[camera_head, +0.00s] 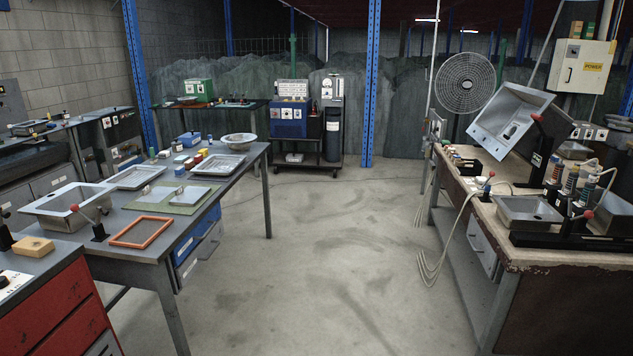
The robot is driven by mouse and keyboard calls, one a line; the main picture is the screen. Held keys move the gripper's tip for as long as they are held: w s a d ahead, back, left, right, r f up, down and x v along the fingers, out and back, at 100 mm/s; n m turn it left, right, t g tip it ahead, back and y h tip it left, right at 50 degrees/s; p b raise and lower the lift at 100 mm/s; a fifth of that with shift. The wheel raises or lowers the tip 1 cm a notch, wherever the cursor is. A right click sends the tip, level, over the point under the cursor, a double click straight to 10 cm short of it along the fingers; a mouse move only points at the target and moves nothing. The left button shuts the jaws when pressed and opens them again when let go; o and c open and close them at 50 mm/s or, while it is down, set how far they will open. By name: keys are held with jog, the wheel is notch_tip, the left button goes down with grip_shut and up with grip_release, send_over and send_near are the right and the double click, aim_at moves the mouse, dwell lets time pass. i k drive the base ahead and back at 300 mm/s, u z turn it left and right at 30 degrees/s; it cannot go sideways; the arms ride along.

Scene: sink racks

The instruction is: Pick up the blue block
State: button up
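A small blue block-like item (189,139) sits near the far end of the left metal table (235,165), with what looks like a lid or handle on top. A smaller blue-sided piece (180,171) stands nearer, beside a cluster of small coloured blocks, including a yellow one (204,153). Both are small in the picture, and I cannot tell for certain which is the blue block. My gripper is not in view.
The left table also bears a sink basin (62,222), metal trays (136,177), an orange frame (142,232) and a round bowl (239,139). A red-drawer cabinet (60,310) stands at front left, a cluttered workbench (520,238) at right. The concrete floor (320,250) between is clear.

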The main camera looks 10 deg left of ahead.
aim_at(179, 171)
jog(key=z, duration=0.05)
jog(key=i, duration=6.15)
